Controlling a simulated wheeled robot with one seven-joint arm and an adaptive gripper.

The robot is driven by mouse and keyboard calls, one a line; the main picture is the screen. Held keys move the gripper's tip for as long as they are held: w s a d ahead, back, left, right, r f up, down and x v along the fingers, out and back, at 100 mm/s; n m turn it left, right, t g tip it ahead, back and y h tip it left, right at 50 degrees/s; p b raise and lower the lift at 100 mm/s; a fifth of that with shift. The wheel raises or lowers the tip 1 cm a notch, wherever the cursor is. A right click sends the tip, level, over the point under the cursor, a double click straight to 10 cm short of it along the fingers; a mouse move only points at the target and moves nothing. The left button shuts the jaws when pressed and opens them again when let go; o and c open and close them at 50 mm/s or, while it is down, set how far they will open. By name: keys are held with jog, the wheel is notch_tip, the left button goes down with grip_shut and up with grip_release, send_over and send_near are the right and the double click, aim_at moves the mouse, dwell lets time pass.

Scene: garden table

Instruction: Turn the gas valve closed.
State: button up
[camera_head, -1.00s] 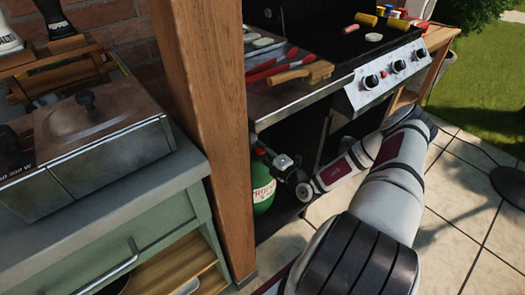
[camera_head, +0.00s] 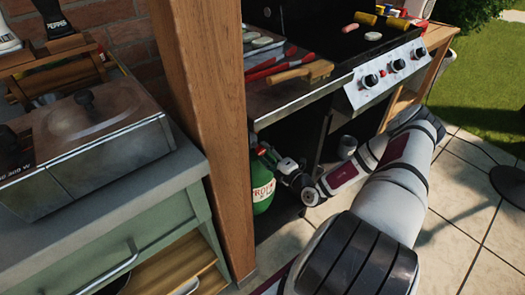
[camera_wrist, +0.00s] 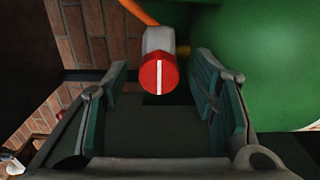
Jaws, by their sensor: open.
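The gas valve (camera_wrist: 158,74) shows in the wrist view as a red round knob with a white line running up and down the picture. It sits on a grey fitting with an orange hose. The green gas bottle (camera_wrist: 262,60) fills the right of that view, and in the head view the bottle (camera_head: 263,186) stands under the grill. My gripper (camera_wrist: 160,88) is open, its two fingers left and right of the knob, with gaps on both sides and no visible contact. In the head view my gripper (camera_head: 275,160) is beside the bottle's top, and the knob is hidden there.
A wooden post (camera_head: 205,130) stands left of the bottle. The grill (camera_head: 300,90) with tools on its side shelf is above my arm. A green cabinet (camera_head: 170,220) is at the left. A brick wall (camera_wrist: 92,30) is behind the bottle.

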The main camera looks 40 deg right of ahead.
jog(key=s, duration=0.9)
jog(key=shift+s+d, duration=0.15)
jog(key=shift+s, duration=0.1)
